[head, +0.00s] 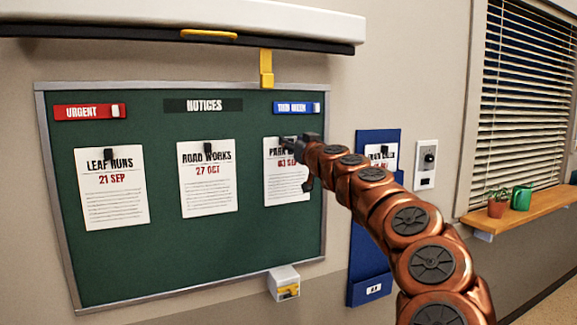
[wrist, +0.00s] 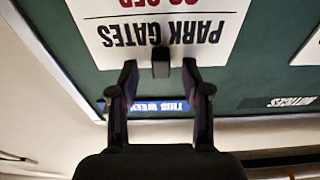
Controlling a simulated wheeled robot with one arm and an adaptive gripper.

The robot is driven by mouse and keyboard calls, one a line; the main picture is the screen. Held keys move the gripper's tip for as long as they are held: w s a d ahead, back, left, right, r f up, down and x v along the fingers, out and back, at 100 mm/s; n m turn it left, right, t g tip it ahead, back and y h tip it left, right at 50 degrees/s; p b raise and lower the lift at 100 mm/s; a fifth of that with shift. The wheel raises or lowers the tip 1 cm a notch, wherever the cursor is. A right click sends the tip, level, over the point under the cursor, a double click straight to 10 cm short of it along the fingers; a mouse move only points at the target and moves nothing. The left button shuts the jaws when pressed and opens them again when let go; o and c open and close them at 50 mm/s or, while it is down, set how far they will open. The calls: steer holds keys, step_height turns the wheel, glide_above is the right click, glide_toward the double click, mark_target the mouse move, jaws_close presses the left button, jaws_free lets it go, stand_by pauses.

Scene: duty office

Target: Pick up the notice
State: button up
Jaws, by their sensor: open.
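Three white paper notices hang from black clips on a green board (head: 150,262): "LEAF RUNS" (head: 112,200), "ROAD WORKS" (head: 208,195) and "PARK GATES" (head: 285,186). My gripper (head: 308,165) is at the "PARK GATES" notice, covering its right side in the head view. In the wrist view, which is upside down, the open fingers (wrist: 160,74) stand either side of this notice's black clip (wrist: 161,57), near the top edge of the paper (wrist: 185,12). Whether they touch the clip or paper cannot be told. Another notice (head: 380,152) sits in a blue wall holder (head: 370,262), partly behind my arm.
A red "URGENT" tag (head: 88,112), a "NOTICES" label (head: 203,105) and a blue "THIS WEEK" tag (head: 292,108) top the board. A white cover (head: 140,20) overhangs it. A small white box (head: 284,280) juts out below. A shelf with plant (head: 497,205) is right.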

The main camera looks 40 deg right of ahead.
steer(key=shift+w, duration=0.2)
steer(key=shift+c, duration=0.3)
jaws_close()
steer(key=shift+s, duration=0.1)
